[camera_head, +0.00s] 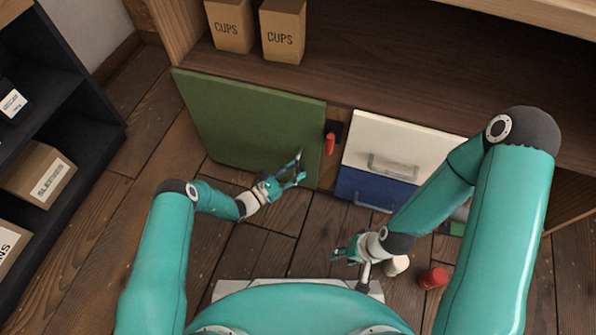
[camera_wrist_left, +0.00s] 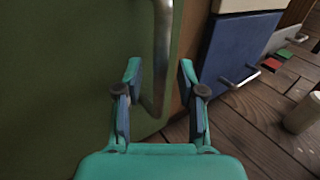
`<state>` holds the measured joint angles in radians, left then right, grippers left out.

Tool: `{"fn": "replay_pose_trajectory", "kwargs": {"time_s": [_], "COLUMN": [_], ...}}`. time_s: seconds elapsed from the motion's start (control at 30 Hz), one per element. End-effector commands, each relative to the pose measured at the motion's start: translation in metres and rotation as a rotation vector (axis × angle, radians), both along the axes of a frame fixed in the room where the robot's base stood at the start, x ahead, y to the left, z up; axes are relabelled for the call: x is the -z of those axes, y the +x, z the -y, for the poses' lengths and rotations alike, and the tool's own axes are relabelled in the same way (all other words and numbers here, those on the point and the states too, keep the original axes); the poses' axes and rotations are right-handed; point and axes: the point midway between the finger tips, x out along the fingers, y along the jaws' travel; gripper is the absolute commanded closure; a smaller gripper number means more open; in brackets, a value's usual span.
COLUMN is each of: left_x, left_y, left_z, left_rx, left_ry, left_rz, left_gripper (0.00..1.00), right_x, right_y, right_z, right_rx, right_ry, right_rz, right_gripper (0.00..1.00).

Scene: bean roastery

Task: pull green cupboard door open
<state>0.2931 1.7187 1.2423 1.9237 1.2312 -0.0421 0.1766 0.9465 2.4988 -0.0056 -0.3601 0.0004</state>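The green cupboard door (camera_head: 235,120) is at the left of the low wooden cabinet and looks closed, in line with the drawer fronts. In the left wrist view the green door (camera_wrist_left: 60,70) fills the left side, with its upright metal handle (camera_wrist_left: 162,50) near its right edge. My left gripper (camera_head: 303,178) is at the handle. In the left wrist view its fingers (camera_wrist_left: 158,85) are apart, with the handle's lower end appearing between them; contact cannot be told. My right gripper (camera_head: 342,250) is low in front of the drawers, fingers apparently spread and empty.
A white drawer (camera_head: 400,140) and blue drawer (camera_head: 365,188) are right of the door. A red item (camera_head: 330,143) hangs on the panel between. A red cylinder (camera_head: 433,278) and pale cylinder (camera_head: 397,265) are on the floor. A dark shelf (camera_head: 90,110) stands left, with clear floor between.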

Motion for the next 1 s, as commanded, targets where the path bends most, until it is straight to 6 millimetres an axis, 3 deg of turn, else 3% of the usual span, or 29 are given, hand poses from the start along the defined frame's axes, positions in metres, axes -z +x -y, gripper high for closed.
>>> {"fn": "replay_pose_trajectory", "kwargs": {"time_s": [0.4, 0.43, 0.67, 1.0], "left_x": [-0.0002, -0.0002, -0.0002, -0.0001], "left_y": [0.0065, 0.0065, 0.0064, 0.006], "left_z": [0.0086, 0.0086, 0.0087, 0.0124], "left_rx": [0.0, 0.0, 0.0, 0.003], "left_ry": [-0.001, -0.001, -0.001, -0.001], "left_rz": [-0.001, -0.001, -0.001, -0.001], "left_gripper": [0.61, 0.62, 1.0, 1.0], "right_x": [0.0032, 0.0032, 0.0032, 0.0031], "right_y": [0.0, 0.0, 0.0, 0.0], "right_z": [-0.0001, -0.0001, -0.0001, -0.0002], "right_rx": [0.0, 0.0, 0.0, 0.0], "right_ry": [0.0, 0.0, 0.0, 0.0], "right_rz": [0.0, 0.0, 0.0, 0.0], "right_gripper": [0.6, 0.6, 0.6, 0.6]}}
